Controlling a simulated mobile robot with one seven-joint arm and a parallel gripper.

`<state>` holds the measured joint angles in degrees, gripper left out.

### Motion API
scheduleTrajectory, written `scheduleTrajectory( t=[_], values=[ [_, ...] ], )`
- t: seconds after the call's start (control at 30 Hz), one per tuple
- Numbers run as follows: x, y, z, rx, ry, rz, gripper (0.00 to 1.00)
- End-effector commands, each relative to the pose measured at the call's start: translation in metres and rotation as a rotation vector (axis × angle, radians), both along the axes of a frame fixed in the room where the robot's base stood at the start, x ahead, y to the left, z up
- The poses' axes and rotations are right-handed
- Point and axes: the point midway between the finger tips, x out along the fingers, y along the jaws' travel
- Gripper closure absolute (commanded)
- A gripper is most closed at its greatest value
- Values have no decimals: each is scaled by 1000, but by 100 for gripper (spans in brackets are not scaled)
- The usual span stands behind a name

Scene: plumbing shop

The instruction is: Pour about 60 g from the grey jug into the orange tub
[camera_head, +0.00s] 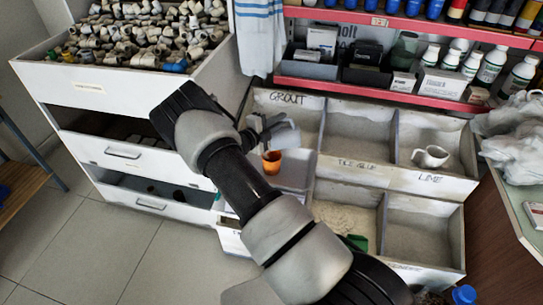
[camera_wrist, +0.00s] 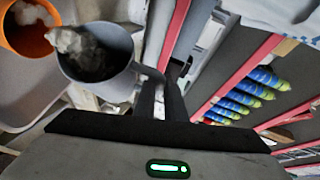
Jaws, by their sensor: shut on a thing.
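My gripper (camera_head: 256,130) is shut on the handle of the grey jug (camera_head: 285,137). In the wrist view the fingers (camera_wrist: 162,98) close on the jug's handle, and the jug (camera_wrist: 125,80) opens toward the camera. Pale lumpy material (camera_wrist: 78,42) lies at the jug's lip on the tub side, with darker grey inside. The jug is tilted toward the orange tub (camera_head: 271,167), which stands just below it on a grey surface (camera_head: 293,180). The tub also shows in the wrist view (camera_wrist: 12,42), with some whitish material in it. Its exact fill level cannot be told.
Open bins labelled grout, tile glue and lime stand behind and right; a white mug (camera_head: 430,156) sits in the lime bin (camera_head: 405,135). A red-edged shelf (camera_head: 380,90) with bottles and boxes rises behind. A drawer cabinet (camera_head: 105,98) of pipe fittings stands left.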

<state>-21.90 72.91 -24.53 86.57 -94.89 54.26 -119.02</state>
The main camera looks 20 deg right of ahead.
Motion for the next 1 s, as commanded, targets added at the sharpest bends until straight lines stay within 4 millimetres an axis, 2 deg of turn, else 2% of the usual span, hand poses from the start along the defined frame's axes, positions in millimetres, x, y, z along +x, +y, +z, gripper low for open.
scheduleTrajectory(
  t=[0.03, 0.1, 0.13, 0.27, 0.47, 0.7, 1.0],
  values=[
    [-9, -30, 13, 119, -34, -23, 100],
    [-16, -53, -9, 287, -79, -24, 100],
    [-16, -57, -16, 327, -89, -20, 100],
    [-15, -53, -17, 358, -96, -8, 100],
    [-17, -64, -22, 414, -114, -12, 100],
    [-22, -85, -47, 591, -165, -17, 100],
    [-25, -99, -65, 742, -208, -15, 100]
  ],
)
